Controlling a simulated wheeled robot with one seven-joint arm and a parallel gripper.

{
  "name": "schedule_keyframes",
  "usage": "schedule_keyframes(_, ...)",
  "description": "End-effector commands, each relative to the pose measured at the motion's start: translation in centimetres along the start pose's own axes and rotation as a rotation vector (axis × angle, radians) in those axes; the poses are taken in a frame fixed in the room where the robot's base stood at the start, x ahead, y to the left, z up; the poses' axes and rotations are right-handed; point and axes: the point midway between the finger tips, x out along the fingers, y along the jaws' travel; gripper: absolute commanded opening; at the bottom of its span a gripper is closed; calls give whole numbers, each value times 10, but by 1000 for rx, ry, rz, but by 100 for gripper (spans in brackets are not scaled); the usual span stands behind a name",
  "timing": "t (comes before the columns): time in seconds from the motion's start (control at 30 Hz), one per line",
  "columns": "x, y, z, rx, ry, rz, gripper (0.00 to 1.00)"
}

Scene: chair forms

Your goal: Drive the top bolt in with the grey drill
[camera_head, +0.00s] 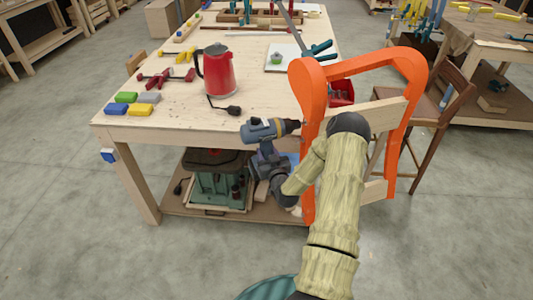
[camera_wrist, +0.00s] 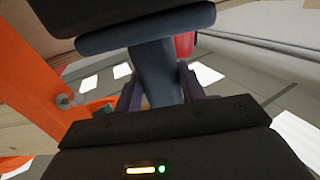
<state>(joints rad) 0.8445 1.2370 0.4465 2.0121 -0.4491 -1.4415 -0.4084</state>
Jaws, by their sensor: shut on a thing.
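The grey drill (camera_head: 262,131) is held level in front of the bench, its dark nose pointing right at the left side of the orange chair form (camera_head: 308,88). My gripper (camera_head: 266,160) is shut around the drill's handle below its body. In the wrist view the handle (camera_wrist: 155,72) stands between the two fingers of my gripper (camera_wrist: 160,90). A small grey bolt head (camera_wrist: 64,101) sticks out of the orange part (camera_wrist: 38,70) at the left. I cannot tell if it is the top bolt. The contact between drill tip and bolt is hidden.
A wooden bench (camera_head: 180,133) stands behind the drill, with a red kettle (camera_head: 219,72), a black plug (camera_head: 233,110) and coloured blocks (camera_head: 127,98) on top. A brown chair (camera_head: 440,100) stands right of the orange form. The floor at the left front is clear.

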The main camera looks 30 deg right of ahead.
Motion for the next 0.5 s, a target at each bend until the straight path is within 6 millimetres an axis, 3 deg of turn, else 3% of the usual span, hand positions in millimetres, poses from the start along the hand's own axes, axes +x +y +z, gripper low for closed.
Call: schedule_keyframes(0.5,1,6,-3,-2,9,0,0)
